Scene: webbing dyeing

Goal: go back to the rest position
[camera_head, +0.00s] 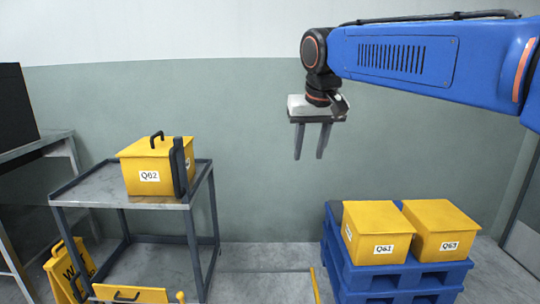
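My gripper (312,141) hangs from the end of my blue arm at the upper right, fingers pointing down. Its two fingers are apart with nothing between them. It is in the air in front of the grey-green wall, clear of the boxes. A yellow box marked Q62 (149,163) with a black handle on its lid stands on the metal cart (95,190) at the left. Yellow boxes marked Q61 (376,222) and Q63 (440,218) stand side by side on a blue pallet (400,283) at the lower right.
The cart has an upright dark handle beside the Q62 box. A yellow floor sign (68,268) stands at the lower left, near a metal table (38,148) with a black panel (15,105). Floor shows between cart and pallet, with a yellow bar (315,286) on it.

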